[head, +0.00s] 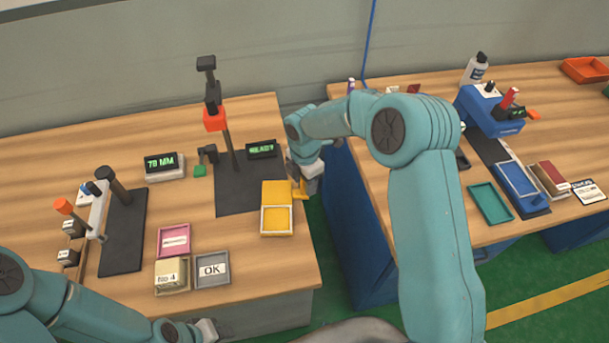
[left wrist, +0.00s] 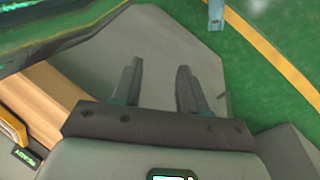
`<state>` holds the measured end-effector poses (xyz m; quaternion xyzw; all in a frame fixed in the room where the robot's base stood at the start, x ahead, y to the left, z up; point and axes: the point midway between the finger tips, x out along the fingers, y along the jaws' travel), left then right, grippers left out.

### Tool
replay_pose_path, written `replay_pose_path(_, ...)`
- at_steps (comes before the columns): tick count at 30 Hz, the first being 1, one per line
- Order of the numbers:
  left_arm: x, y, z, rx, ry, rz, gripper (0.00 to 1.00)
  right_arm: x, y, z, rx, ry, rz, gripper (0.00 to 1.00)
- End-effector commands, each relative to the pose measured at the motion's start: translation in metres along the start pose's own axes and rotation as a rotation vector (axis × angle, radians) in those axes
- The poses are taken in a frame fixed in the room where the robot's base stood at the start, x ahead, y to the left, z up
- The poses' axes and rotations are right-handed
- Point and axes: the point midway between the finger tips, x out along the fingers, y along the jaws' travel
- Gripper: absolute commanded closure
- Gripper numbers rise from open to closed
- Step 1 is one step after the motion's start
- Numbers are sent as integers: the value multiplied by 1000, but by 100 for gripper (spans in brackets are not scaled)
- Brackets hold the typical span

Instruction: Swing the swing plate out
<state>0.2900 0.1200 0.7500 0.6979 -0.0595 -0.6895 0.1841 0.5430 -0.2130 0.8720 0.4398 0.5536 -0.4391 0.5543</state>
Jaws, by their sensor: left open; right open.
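No part stands out clearly as the swing plate. A stand with a black head and red collar (head: 214,119) rises from a dark base plate (head: 240,200) on the left table. A yellow tray (head: 277,222) sits at that base's front right. My right gripper (head: 303,187) is beside the tray's right side, at the table edge; a small yellow piece shows at its tip, and contact cannot be told. It is open. My left gripper (head: 206,330) is low at the bottom edge of the head view. In the left wrist view it (left wrist: 157,90) is open and empty.
A pink tray (head: 174,240), an OK tray (head: 212,269) and a lever device on a dark plate (head: 123,235) stand on the left table. The right table holds a blue device (head: 488,112), a blue tray (head: 517,182) and a teal tray (head: 490,203). A gap separates the tables.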

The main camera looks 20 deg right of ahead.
Motion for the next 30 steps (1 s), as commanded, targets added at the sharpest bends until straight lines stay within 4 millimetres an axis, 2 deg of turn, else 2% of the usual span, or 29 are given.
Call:
replay_pose_path(5,4,-1,0,0,0,0,57,-20,1,0,0,-2,5,54)
replay_pose_path(15,12,-4,0,0,0,0,57,-108,1,0,0,-1,7,54)
replay_pose_path(21,12,-4,0,0,0,0,57,-147,1,0,-1,-1,5,54)
replay_pose_path(25,13,-4,0,0,0,0,57,-160,0,0,-1,0,3,54)
replay_pose_path(30,12,-4,0,0,0,0,57,-164,0,0,-1,0,1,54)
